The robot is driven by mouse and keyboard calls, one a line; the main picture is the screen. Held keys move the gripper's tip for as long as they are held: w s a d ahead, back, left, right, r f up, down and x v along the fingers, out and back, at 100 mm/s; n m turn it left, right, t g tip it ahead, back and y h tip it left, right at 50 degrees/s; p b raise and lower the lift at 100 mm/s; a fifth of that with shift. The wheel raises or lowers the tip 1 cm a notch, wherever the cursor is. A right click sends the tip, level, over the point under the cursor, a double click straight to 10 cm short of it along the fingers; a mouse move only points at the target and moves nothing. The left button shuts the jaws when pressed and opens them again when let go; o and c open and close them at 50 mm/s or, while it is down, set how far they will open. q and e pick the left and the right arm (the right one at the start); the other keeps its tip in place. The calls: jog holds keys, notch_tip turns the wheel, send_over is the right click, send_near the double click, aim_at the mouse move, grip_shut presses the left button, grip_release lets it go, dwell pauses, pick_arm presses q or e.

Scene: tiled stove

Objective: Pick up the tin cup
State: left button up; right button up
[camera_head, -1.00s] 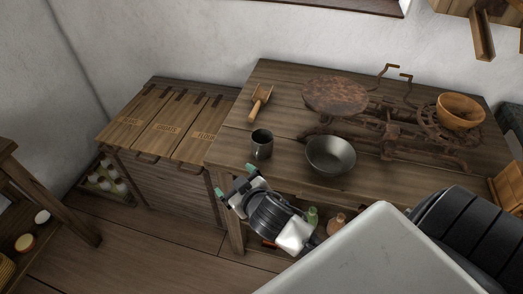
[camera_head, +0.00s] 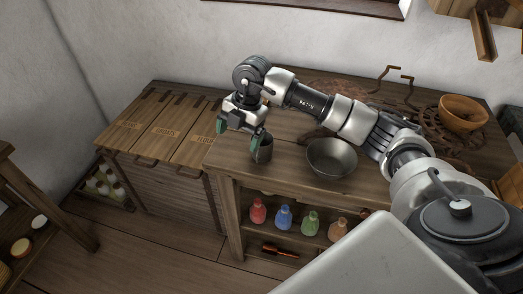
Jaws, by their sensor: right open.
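The tin cup (camera_head: 264,152) is a small dark grey metal cup near the front left edge of the wooden table (camera_head: 226,158). My right gripper (camera_head: 238,139) is open, with green-tipped fingers pointing down. One fingertip overlaps the cup's upper left side in the picture; the other is to the left, in front of the table's left edge. I cannot tell whether the finger touches the cup. Part of the cup's rim is hidden behind the finger. My left gripper is out of view.
A metal bowl (camera_head: 331,158) stands right of the cup. A rusty scale (camera_head: 437,128) with a wooden bowl (camera_head: 461,112) is behind my right arm. Labelled wooden bins (camera_head: 160,128) stand left of the table. Coloured bottles (camera_head: 284,217) are on the shelf below.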

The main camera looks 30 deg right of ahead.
aim_at(261, 149)
jog(key=d+f+h, duration=0.1)
jog(key=d, duration=0.1)
jog(key=d+f+m+h, duration=0.1)
jog(key=d, duration=0.1)
jog(key=d+h, duration=0.1)
jog(key=d, duration=0.1)
jog(key=shift+f+m+g, duration=0.3)
jog(key=shift+f+m, duration=0.1)
jog(key=shift+s+d+f+p, duration=0.1)
jog(key=shift+f+p, duration=0.15)
jog(key=shift+f, duration=1.3)
jog(key=shift+s+f+p, duration=0.1)
jog(key=shift+f+p, duration=0.1)
jog(key=shift+f, duration=1.3)
jog(key=shift+c, duration=0.2)
jog(key=c, duration=1)
